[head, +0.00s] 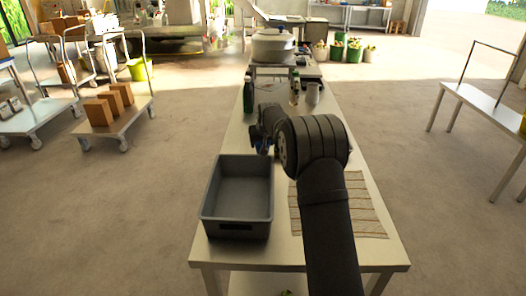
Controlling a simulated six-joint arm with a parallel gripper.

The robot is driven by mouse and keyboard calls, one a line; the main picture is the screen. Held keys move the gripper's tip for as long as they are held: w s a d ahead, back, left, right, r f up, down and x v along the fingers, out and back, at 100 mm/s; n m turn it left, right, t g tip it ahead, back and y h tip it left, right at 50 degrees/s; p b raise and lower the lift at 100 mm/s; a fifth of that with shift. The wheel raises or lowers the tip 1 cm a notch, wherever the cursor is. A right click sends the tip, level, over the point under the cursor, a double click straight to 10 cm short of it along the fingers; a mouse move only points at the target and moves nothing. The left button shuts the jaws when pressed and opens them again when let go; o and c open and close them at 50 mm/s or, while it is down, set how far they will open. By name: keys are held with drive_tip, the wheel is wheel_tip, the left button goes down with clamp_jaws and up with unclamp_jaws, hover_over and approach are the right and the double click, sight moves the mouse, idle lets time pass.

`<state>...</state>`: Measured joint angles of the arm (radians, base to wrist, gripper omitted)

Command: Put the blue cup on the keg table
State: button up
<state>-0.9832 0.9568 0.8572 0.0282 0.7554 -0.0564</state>
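My arm reaches over the long light table (225,140), and its dark wrist hides most of my gripper (262,147). A small patch of blue (259,145) shows at the gripper, just behind the grey bin. It may be the blue cup, but too little shows to be sure. Whether the fingers are open or shut on it cannot be seen. A large pale lidded vessel (272,45), possibly the keg, stands on a small table (257,72) at the far end. I cannot tell for certain that this is the keg table.
An empty grey bin (237,226) and a striped cloth (366,208) lie on the near part of the table. A dark green bottle (248,95), another bottle (295,90) and a grey cup-like vessel (313,93) stand farther back.

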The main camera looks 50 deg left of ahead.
drive_tip(key=shift+f, duration=1.95)
drive_tip(key=shift+f, duration=0.2)
drive_tip(key=o, duration=1)
drive_tip(key=shift+c, duration=0.2)
drive_tip(key=shift+r, duration=0.1)
drive_tip(key=shift+r, duration=0.2)
drive_tip(key=v, duration=1.2)
